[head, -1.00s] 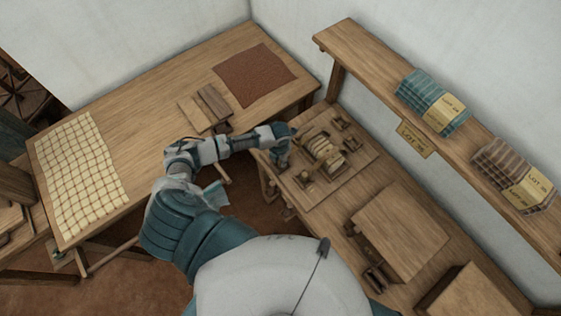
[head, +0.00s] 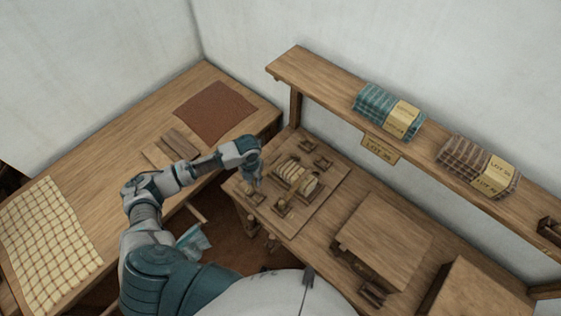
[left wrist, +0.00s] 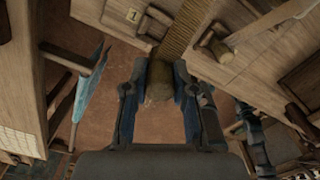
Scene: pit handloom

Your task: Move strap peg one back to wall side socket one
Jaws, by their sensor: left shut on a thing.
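My left gripper (head: 257,184) is over the near left corner of the strap board (head: 325,208). In the left wrist view its fingers (left wrist: 158,92) are shut on a stubby wooden peg (left wrist: 159,78). A ribbed tan strap (left wrist: 186,28) runs away from just beyond the peg; I cannot tell whether the peg is clear of its socket. A small plate marked 1 (left wrist: 133,15) lies beside it. Two wooden fittings (head: 308,146) (head: 322,162) stand at the board's wall side; which is socket one cannot be read. My right gripper is not in view.
Pale strap rolls (head: 297,176) sit mid-board, with another peg fitting (head: 283,206) at its near side. A raised wooden stand (head: 385,238) is to the right. A shelf (head: 330,92) with cloth bundles overhangs the wall side. A cloth-covered table (head: 50,240) is left.

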